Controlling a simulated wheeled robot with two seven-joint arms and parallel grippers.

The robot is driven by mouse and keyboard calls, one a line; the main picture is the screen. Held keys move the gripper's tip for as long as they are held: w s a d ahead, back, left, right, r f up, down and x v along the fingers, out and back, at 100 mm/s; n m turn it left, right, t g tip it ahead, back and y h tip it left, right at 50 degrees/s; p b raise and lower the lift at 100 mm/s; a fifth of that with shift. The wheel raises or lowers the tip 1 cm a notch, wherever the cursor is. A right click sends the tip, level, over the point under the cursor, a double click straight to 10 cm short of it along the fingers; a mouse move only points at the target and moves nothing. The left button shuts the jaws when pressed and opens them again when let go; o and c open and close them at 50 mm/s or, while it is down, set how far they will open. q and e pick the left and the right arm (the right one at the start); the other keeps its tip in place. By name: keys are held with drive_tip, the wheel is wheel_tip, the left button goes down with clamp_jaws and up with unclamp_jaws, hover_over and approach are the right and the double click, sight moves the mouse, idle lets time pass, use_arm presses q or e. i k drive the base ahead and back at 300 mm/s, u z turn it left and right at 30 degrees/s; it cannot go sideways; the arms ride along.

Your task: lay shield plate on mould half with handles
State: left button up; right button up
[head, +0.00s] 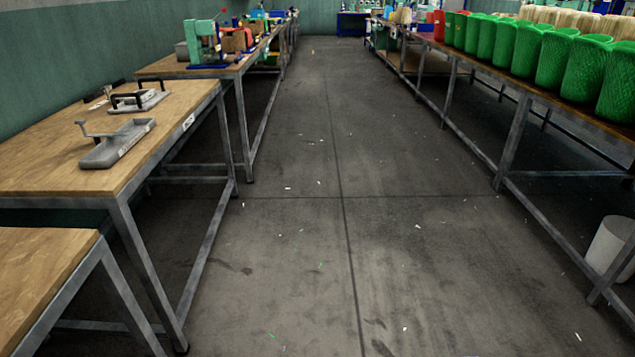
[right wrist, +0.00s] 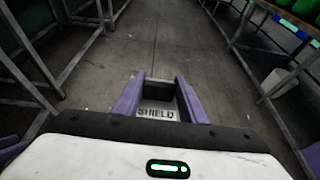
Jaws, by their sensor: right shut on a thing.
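The shield plate (right wrist: 157,114), a light grey piece marked "SHIELD", sits between the purple fingers of my right gripper (right wrist: 160,78) in the right wrist view. The gripper is shut on it, and the floor shows beyond. In the head view, a flat grey mould half with two black handles (head: 152,101) lies on the wooden table at the left. Neither gripper shows in the head view, and my left gripper cannot be made out in either view.
A grey tray-like piece with a bar handle (head: 118,145) lies nearer on the same table (head: 55,150). A green press (head: 204,42) stands on the table behind. Green baskets (head: 540,55) line the right bench, with a white bin (head: 608,247) below.

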sight(139, 93)
drive_tip(key=i, duration=5.25)
drive_tip(key=u, duration=3.45)
